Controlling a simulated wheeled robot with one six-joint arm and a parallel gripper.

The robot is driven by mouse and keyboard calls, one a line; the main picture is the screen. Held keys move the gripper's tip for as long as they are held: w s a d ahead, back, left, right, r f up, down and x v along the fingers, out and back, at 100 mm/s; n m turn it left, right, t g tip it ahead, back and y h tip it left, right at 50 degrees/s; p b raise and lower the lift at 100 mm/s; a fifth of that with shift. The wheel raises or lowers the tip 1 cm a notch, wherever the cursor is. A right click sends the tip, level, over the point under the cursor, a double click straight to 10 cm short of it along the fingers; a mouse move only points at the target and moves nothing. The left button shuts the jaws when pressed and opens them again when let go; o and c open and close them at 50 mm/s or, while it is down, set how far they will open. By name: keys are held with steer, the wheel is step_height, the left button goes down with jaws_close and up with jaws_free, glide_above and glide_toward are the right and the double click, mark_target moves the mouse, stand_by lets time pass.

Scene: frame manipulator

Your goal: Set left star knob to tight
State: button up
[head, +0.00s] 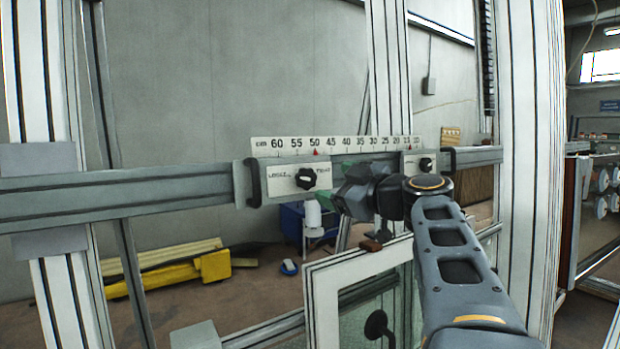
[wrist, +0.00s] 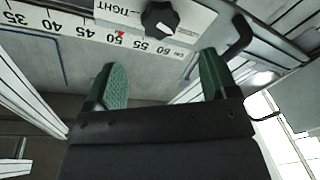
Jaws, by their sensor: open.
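The left star knob (head: 306,179) is black and sits on a white plate (head: 283,188) on the horizontal rail. The plate reads LOOSE to its left and TIGHT to its right in the head view. My gripper (head: 338,188) is just right of the knob. In the wrist view, which is upside down, my gripper (wrist: 163,78) is open and empty with green finger pads. The knob (wrist: 160,18) lies beyond the fingertips, roughly centred between them and apart from both.
A second star knob (head: 426,164) is to the right, beside my arm. A white scale (head: 285,143) with red marks runs above the plates. A black handle (head: 254,182) stands out at the left plate's left end. A framed glass panel (head: 312,300) hangs below.

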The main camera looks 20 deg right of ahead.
mark_target(308, 178)
steer(key=p+x, duration=0.2)
steer(key=x, duration=0.6)
steer(key=shift+w+a, duration=0.15)
steer(key=shift+w, duration=0.2)
steer(key=shift+c, duration=0.2)
steer(key=c, duration=0.9)
